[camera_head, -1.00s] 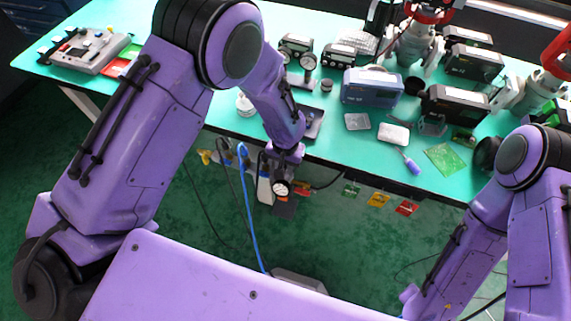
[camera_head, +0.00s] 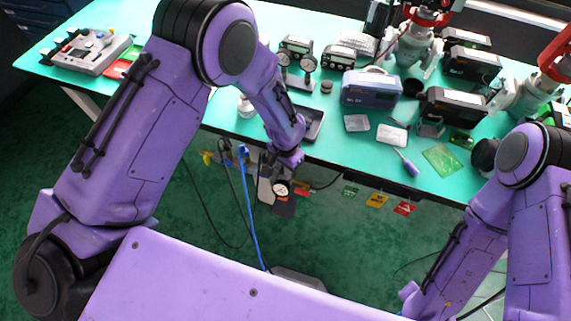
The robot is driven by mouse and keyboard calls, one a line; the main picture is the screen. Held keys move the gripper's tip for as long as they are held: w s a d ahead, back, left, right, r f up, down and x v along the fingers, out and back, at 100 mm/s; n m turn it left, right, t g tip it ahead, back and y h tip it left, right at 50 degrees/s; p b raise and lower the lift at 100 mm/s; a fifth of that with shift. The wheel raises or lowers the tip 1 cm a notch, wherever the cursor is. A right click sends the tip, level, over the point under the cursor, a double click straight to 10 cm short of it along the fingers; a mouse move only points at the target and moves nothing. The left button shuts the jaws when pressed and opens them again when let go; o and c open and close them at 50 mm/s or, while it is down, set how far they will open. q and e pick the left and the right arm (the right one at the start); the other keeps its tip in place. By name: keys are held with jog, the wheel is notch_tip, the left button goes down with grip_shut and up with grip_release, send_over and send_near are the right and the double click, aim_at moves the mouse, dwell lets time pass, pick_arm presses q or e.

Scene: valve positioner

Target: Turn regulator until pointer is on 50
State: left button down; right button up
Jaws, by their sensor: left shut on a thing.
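My left gripper (camera_head: 276,178) is below the front edge of the table. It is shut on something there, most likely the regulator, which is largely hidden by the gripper. A small round gauge (camera_head: 281,188) with a white face shows right at the gripper's tip. Its pointer and numbers are too small to read. My right arm comes in at the lower right, but its gripper is out of the picture.
The turquoise table (camera_head: 330,153) carries a blue device (camera_head: 371,89), several dark instrument boxes and a grey case (camera_head: 90,52) at the far left. A blue hose (camera_head: 248,205) and dark cables hang below the edge. Coloured tags (camera_head: 376,200) hang along the front.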

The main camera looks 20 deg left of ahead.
pick_arm(q)
jog(key=shift+w+r+m, duration=0.1)
jog(key=shift+m, duration=0.5)
jog(key=c, duration=1.2)
grip_release()
jog(key=shift+d, duration=0.1)
notch_tip(320, 180, up, 10)
jog(key=shift+r+b, duration=0.25)
jog(key=shift+b, duration=0.05)
